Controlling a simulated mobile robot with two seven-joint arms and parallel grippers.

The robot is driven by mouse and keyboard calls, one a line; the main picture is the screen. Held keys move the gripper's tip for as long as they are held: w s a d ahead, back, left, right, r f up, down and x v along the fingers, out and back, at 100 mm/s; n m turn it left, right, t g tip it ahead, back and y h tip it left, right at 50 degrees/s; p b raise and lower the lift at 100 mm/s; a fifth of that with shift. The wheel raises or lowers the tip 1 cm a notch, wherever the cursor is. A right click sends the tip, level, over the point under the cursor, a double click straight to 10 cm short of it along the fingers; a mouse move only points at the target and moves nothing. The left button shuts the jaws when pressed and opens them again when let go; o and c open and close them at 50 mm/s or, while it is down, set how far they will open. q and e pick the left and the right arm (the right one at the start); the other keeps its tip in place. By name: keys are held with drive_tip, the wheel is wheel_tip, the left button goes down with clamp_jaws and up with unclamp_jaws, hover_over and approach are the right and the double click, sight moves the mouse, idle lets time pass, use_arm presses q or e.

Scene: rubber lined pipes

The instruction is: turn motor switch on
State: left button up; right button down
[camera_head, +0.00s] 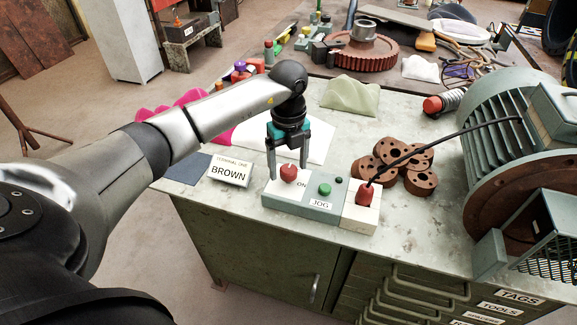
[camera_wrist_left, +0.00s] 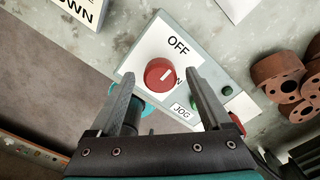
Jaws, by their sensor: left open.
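The motor switch is a red knob (camera_head: 289,173) on a grey-green control box (camera_head: 318,208) at the bench's front edge. In the wrist view the knob (camera_wrist_left: 159,75) has a short white pointer mark and an OFF label beside it. My left gripper (camera_head: 287,174) points down over the knob, open, with one finger on each side. The wrist view shows the fingers (camera_wrist_left: 160,80) straddling the knob; I cannot tell whether they touch it. My right gripper is out of view.
A green button (camera_head: 324,189) with a JOG label sits right of the knob. A red plug (camera_head: 365,193) has a black cable running to the large green motor (camera_head: 510,120). Brown drilled discs (camera_head: 420,181) lie behind the box.

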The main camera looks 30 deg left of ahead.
use_arm(q)
drive_tip(key=shift+f, duration=0.3)
clamp_jaws()
idle(0.6)
